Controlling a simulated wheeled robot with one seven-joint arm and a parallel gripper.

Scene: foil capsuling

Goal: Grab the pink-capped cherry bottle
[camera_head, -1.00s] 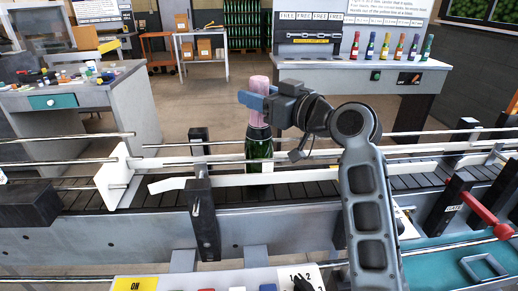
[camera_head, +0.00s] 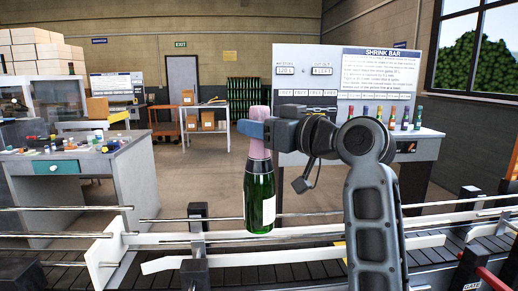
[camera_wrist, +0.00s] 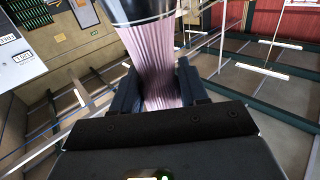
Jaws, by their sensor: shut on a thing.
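The pink-capped bottle (camera_head: 259,190) is dark green with a pale label on its right side. Its pink cap (camera_head: 259,118) covers the neck. My gripper (camera_head: 254,129) is shut on the pink-capped neck from the right, and the bottle hangs upright, in front of the conveyor rails in the head view. In the wrist view the pleated pink foil (camera_wrist: 160,80) sits between the dark fingers of my gripper (camera_wrist: 160,92). Whether the label shows a cherry is too small to tell.
The conveyor (camera_head: 290,271) with white guide rails (camera_head: 190,262) runs across below the bottle. A cluttered workbench (camera_head: 135,165) stands at left. A shrink bar station (camera_head: 375,70) with several small coloured bottles stands at back right. Open floor lies between them.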

